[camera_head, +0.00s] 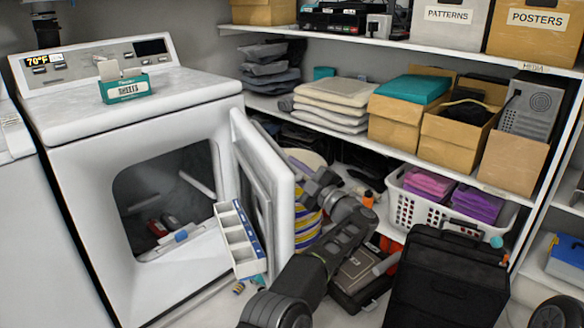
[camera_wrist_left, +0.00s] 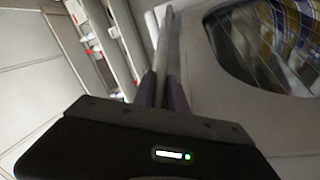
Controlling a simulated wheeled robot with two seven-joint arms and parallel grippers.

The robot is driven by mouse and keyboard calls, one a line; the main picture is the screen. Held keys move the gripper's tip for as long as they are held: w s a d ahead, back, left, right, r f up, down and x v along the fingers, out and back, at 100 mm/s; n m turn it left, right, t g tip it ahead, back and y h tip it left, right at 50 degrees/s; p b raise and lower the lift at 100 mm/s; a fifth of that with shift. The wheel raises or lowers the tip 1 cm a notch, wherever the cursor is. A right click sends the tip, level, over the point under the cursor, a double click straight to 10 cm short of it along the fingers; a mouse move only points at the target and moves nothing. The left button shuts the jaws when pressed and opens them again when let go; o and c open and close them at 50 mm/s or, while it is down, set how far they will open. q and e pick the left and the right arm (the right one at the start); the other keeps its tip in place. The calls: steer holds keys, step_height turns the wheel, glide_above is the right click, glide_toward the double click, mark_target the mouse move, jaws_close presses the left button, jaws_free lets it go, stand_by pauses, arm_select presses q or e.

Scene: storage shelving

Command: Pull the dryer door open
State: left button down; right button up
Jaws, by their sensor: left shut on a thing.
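The white dryer (camera_head: 75,170) stands at the left with its dark drum opening showing. Its door (camera_head: 280,205) is swung well open to the right of the opening. My left arm reaches up from the bottom, and its gripper (camera_head: 304,186) is at the outer side of the door, partly hidden behind it. In the left wrist view, my left gripper's fingers (camera_wrist_left: 163,92) are shut on the door's edge (camera_wrist_left: 168,45), one on each side. My right gripper is not in view.
A white divided tray (camera_head: 238,240) is between the opening and the door. A teal sheets box (camera_head: 125,88) stands on the dryer. Right are shelves, a white basket (camera_head: 408,205) and a black suitcase (camera_head: 445,275), crowding the floor near my arm.

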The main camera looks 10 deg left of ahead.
arm_select(q)
steer(key=shift+a+r, duration=0.1)
steer(key=shift+a, duration=0.1)
steer(key=c, duration=1.6)
jaws_free()
steer(key=shift+a, duration=0.1)
steer(key=shift+s+d+f+b, duration=0.15)
steer(key=shift+d+f+b, duration=0.15)
steer(key=shift+d+b, duration=0.35)
steer(key=shift+s+d+f+b, duration=0.15)
steer(key=shift+s+d+b, duration=0.3)
steer(key=shift+d, duration=0.1)
steer(key=shift+b+v, duration=0.35)
steer(key=shift+v, duration=2.25)
steer(key=shift+s+a, duration=0.1)
steer(key=shift+a, duration=0.05)
steer(key=shift+c, duration=0.5)
